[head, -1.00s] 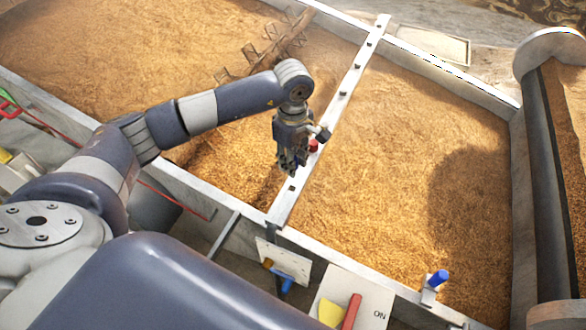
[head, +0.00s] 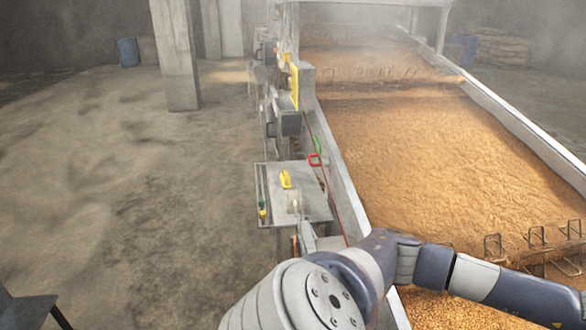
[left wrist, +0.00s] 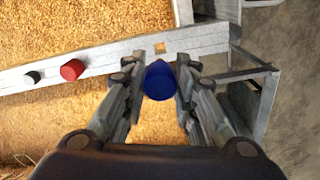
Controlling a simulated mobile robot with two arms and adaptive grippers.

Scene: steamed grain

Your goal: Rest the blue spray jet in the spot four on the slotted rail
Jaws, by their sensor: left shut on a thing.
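In the left wrist view my left gripper (left wrist: 158,72) is shut on the blue spray jet (left wrist: 159,84), whose round blue end shows between the fingers. The slotted rail (left wrist: 115,57) crosses that view above the grain. I cannot tell the height of the jet above the rail. The head view shows only my left arm, not its gripper, the jet or the rail. My right gripper is in neither view.
A grey metal bracket frame (left wrist: 262,100) stands right of the gripper. In the head view the grain bed (head: 430,140) fills the right, with wire loops (head: 535,236) near my arm. A small side table (head: 315,205) holds a yellow item (head: 286,179). A concrete pillar (head: 176,55) stands left amid open floor.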

